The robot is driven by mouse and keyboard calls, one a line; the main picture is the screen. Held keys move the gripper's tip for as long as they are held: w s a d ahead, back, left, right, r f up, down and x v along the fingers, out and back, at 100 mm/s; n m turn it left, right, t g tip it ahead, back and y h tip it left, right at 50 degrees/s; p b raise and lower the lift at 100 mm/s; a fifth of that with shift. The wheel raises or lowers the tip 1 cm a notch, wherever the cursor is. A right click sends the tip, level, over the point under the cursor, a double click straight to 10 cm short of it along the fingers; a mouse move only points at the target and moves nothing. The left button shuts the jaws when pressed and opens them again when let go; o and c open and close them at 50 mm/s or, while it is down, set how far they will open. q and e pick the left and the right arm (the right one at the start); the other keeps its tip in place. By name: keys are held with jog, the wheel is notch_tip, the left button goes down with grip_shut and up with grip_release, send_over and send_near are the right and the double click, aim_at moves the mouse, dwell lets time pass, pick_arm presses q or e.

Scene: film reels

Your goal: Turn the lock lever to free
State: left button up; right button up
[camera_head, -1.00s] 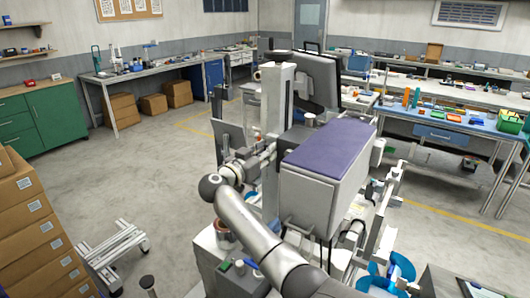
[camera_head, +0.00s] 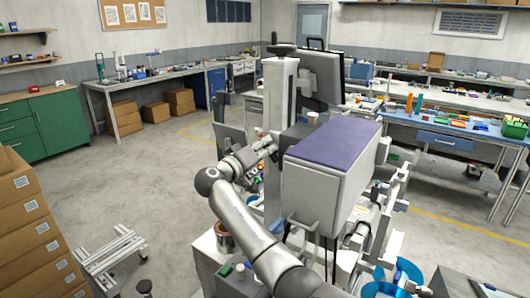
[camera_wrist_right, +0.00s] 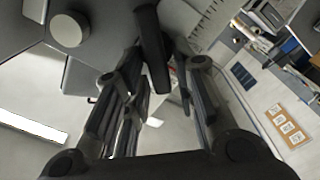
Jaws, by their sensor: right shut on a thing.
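The machine (camera_head: 322,180) is a pale grey cabinet with a purple top, standing beside a light upright column (camera_head: 280,100). My right gripper (camera_head: 270,142) is at the column's side, left of the cabinet. The right wrist view shows a black lever-like bar (camera_wrist_right: 152,48) between the fingers of the right gripper (camera_wrist_right: 160,78), and they are shut on it. In the head view the lever is too small and covered to tell its angle. A round grey knob (camera_wrist_right: 69,29) lies left of the bar. My left gripper is in neither view.
A dark monitor (camera_head: 320,75) stands behind the column. Small coloured buttons (camera_head: 262,168) show just below my right gripper. Blue reel-like discs (camera_head: 395,275) sit at the machine's lower right. Cardboard boxes (camera_head: 30,230) are stacked at left; open floor (camera_head: 130,190) lies between.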

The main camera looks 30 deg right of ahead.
jog(key=shift+w+f+n, duration=0.1)
jog(key=shift+n, duration=0.9)
jog(key=shift+w+a+f+n+p, duration=0.15)
jog(key=shift+n+p, duration=0.15)
jog(key=shift+n, duration=0.9)
jog(key=shift+s+d+f+n+p, duration=0.1)
jog(key=shift+f+n+p, duration=0.15)
jog(key=shift+n, duration=0.95)
jog(key=shift+w+a+f+n+p, duration=0.1)
jog(key=shift+n+p, duration=0.25)
jog(key=shift+n, duration=0.85)
jog(key=o, duration=0.8)
jog(key=shift+f, duration=0.1)
jog(key=shift+c, duration=0.2)
jog(key=v, duration=1.2)
jog(key=shift+w, duration=0.1)
